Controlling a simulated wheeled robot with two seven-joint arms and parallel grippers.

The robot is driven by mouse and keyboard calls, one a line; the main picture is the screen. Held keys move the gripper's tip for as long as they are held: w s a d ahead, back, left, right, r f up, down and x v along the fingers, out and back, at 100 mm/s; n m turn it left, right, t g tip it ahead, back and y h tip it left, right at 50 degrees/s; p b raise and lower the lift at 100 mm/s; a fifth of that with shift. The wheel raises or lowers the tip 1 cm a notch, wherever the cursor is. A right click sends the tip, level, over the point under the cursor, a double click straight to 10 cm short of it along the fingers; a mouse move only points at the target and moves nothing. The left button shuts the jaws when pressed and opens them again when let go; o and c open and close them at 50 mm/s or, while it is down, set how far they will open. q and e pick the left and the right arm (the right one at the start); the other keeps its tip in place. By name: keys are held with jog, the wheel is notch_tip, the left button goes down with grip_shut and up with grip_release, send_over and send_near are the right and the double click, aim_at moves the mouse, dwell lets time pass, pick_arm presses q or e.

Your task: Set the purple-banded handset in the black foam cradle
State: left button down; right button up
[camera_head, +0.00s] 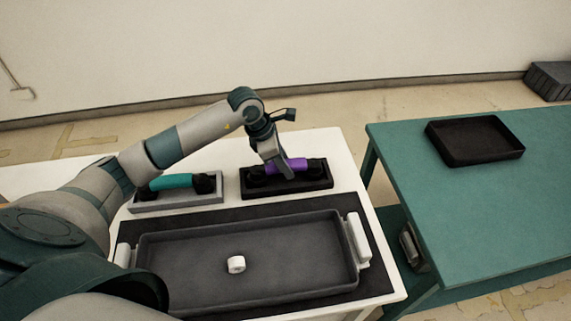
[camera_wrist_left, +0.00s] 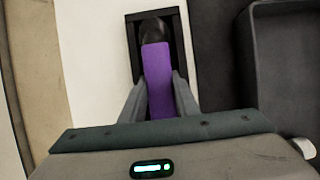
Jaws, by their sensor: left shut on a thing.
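The purple-banded handset (camera_head: 299,164) has a purple grip and black ends. It lies lengthwise at the black foam cradle (camera_head: 318,185), on the white table's far side. In the left wrist view the purple band (camera_wrist_left: 157,65) runs between my fingers, and its black far end lies within the outline of the cradle (camera_wrist_left: 183,50). My left gripper (camera_head: 286,170) is shut on the handset's middle from above; the fingers (camera_wrist_left: 161,88) flank the band. I cannot tell whether the handset rests fully on the foam. The near end is hidden by the gripper. My right gripper is not in view.
A teal-banded handset (camera_head: 170,181) sits in a grey cradle (camera_head: 180,201) to the left. A large grey tray (camera_head: 190,285) holding a white roll (camera_head: 236,264) is in front. A green table (camera_head: 480,210) with a black tray (camera_head: 460,154) stands right, across a gap.

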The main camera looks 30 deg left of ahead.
pick_arm(q)
jog(key=shift+f+b, duration=0.35)
jog(key=c, duration=1.6)
grip_release()
jog(key=shift+c, duration=0.2)
jog(key=shift+r, duration=0.15)
jog(key=shift+p+v, duration=1.35)
jog(key=shift+v, duration=1.4)
jog(key=shift+p+v, duration=0.95)
jog(key=shift+v, duration=1.7)
jog(key=shift+r, duration=0.1)
